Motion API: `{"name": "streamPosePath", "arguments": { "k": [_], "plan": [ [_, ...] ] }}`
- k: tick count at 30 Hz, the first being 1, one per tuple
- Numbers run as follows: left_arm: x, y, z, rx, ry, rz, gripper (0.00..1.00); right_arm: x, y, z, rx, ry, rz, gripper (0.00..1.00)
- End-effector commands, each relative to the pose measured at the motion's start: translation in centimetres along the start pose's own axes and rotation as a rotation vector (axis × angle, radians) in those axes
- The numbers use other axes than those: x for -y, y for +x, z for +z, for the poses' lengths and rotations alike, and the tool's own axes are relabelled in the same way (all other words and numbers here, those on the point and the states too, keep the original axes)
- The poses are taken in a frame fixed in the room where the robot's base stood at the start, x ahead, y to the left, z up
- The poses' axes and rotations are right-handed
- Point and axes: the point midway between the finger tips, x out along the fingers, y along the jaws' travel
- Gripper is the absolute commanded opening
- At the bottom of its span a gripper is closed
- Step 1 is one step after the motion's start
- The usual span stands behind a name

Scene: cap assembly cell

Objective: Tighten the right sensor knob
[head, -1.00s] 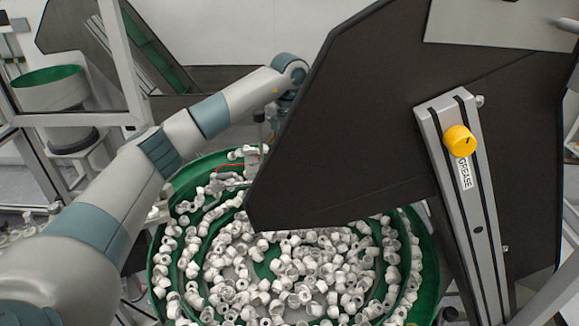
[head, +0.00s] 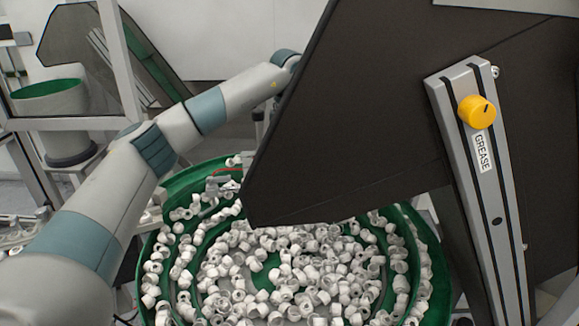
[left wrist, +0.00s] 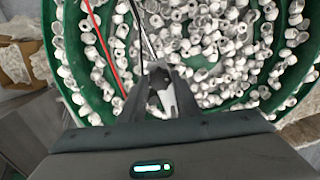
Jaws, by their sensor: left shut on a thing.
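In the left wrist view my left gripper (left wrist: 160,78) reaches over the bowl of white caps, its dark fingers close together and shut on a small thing. The fingertips hide most of it; by its place near the sensor cables it is the right sensor knob. In the head view my left arm comes in from the left and its far end goes behind a large dark panel, so the gripper and the knob are hidden there. A pale sensor bracket (head: 216,186) shows at the bowl's rim, left of the panel's lower corner. My right gripper is in neither view.
The green feeder bowl (head: 430,245) is full of white caps. The dark panel (head: 370,110) fills the right. A yellow knob (head: 477,112) sits on a metal rail labelled GREASE (head: 483,152). A red cable (left wrist: 103,48) runs beside my left fingers.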

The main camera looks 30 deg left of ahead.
Motion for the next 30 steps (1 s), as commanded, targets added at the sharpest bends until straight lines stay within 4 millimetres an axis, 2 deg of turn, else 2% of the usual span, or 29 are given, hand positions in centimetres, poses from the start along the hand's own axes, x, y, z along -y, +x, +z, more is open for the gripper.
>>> {"name": "streamPosePath", "arguments": {
  "k": [13, 14, 15, 16, 30],
  "plan": [
    [-0.05, -0.13, -0.01, 0.001, 0.014, 0.002, 0.07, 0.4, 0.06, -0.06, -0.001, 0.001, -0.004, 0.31],
    [-0.05, -0.13, -0.01, 0.001, 0.014, 0.002, 0.34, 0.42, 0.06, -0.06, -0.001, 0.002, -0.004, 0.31],
    [-0.05, -0.13, -0.01, 0.001, 0.014, 0.002, 0.43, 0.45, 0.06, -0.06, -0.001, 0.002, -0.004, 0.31],
    [-0.04, -0.12, 0.0, 0.001, 0.014, 0.002, 0.47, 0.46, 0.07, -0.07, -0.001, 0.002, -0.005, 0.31],
    [-0.04, -0.56, 0.02, 0.001, 0.013, 0.001, 0.47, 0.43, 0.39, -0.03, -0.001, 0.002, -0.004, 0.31]
  ]
}}
